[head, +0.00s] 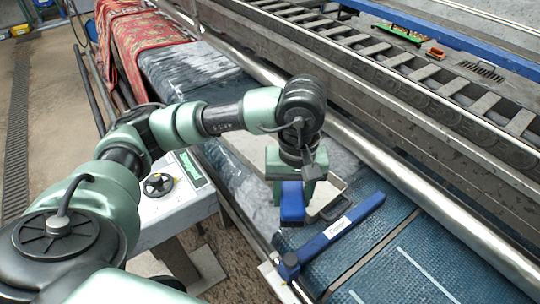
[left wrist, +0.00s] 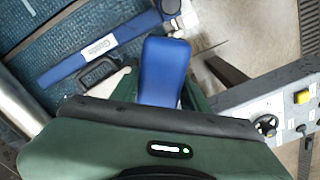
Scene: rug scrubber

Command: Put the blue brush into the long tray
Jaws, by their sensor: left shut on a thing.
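My left gripper (head: 293,178) points down and is shut on the blue brush (head: 292,204). In the left wrist view the brush (left wrist: 164,68) sticks out past the green gripper body. A pale long tray (head: 336,187) lies behind and below the gripper, its near end showing a black handle (head: 334,208). The arm and gripper hide much of the tray. The brush appears above or in front of the tray; the exact gap is unclear. My right gripper is not in view.
A long blue bar with a white label (head: 340,228) lies on the blue rug (head: 400,235), right beside the tray. A control box with a black knob (head: 158,184) stands left. A shiny roller (head: 430,205) and the scrubber frame run along the right. A red rug (head: 140,40) hangs behind.

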